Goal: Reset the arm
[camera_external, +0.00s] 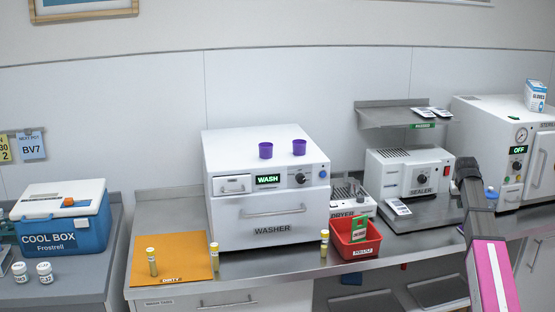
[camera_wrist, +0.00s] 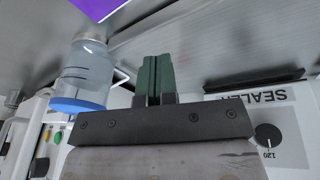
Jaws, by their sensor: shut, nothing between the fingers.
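My arm (camera_external: 490,262) rises from the lower right of the external view, with its dark far end in front of the counter beside the sealer (camera_external: 410,174). My gripper (camera_wrist: 158,80) shows in the wrist view with its two green fingers together and nothing between them. The fingers are not clear in the external view. In the wrist view, a clear jar with a blue lid (camera_wrist: 84,72) is left of the fingers, and the sealer's labelled front (camera_wrist: 262,112) is at right.
A red bin (camera_external: 352,248) and the dryer (camera_external: 350,204) stand left of the sealer. The washer (camera_external: 262,215) carries two purple cups (camera_external: 299,147). Yellow-capped vials (camera_external: 151,262) stand at the counter's front. A steriliser (camera_external: 478,118) is at right. The space above the front counter is mostly clear.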

